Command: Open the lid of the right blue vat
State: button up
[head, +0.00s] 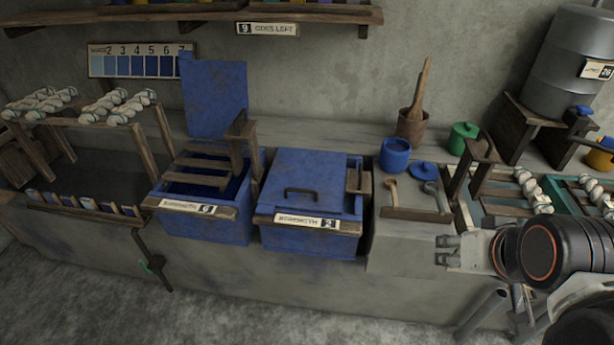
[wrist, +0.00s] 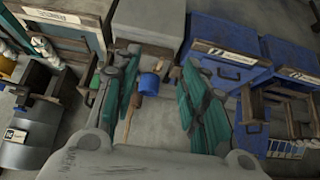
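The right blue vat (head: 310,241) stands on the counter in the head view. Its blue lid (head: 306,169) lies shut on top, with a dark bar handle (head: 300,191) near the front edge. The vat also shows in the wrist view (wrist: 212,77), which looks upside down. My gripper (head: 442,250) is at the right of the head view, well to the right of the vat and in front of the counter, touching nothing. In the wrist view its two teal fingers (wrist: 158,62) are spread wide with nothing between them.
The left blue vat (head: 235,228) has its lid (head: 217,98) standing upright. A grey block (head: 400,245) with a blue pot (head: 395,155) and tools is between my gripper and the right vat. Skein racks stand at both sides. The floor in front is clear.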

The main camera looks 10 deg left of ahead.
aim_at(298, 179)
jog(key=i+l+u, duration=0.45)
jog(key=u, duration=0.25)
